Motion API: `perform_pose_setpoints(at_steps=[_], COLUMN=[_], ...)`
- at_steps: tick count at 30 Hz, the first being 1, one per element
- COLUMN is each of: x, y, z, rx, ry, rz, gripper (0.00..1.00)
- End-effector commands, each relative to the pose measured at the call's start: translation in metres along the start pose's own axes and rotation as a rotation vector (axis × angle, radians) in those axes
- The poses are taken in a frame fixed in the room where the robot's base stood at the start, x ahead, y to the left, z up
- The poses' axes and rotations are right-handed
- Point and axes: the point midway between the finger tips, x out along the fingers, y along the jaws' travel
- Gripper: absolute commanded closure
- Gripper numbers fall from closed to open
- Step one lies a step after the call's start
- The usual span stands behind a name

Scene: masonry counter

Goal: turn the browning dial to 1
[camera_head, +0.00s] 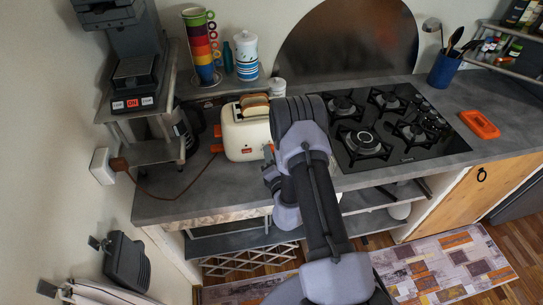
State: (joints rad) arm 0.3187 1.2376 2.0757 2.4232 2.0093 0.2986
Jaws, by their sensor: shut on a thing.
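The cream toaster (240,137) stands on the grey counter, with slices of bread (254,104) showing in its top slots. Orange parts stick out at its left side. The arm reaches up over the counter to the toaster's front right, and my gripper (268,158) is at the right end of the front face. A small orange spot shows there, beside the gripper. My gripper is shut on the browning dial, which is mostly hidden by the gripper and arm. The dial's setting and the fingertips cannot be made out.
A black gas hob (385,126) lies right of the arm, with an orange tray (479,124) beyond it. Stacked coloured mugs (201,48) and a striped jar (246,56) stand behind the toaster. A metal stand (155,151) is at left. The counter's front left is clear except for a cord.

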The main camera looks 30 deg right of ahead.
Motion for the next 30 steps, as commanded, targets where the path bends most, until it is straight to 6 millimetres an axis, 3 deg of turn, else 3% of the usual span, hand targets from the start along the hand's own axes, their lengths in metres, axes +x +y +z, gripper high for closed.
perform_pose_setpoints(at_steps=[13, 30], x=[0.0006, 0.0006], y=[0.0008, 0.0013], z=[-0.0003, 0.0], rx=[-0.253, -0.312], ry=[-0.022, -0.027], rz=[-0.016, -0.02], gripper=[1.0, 1.0])
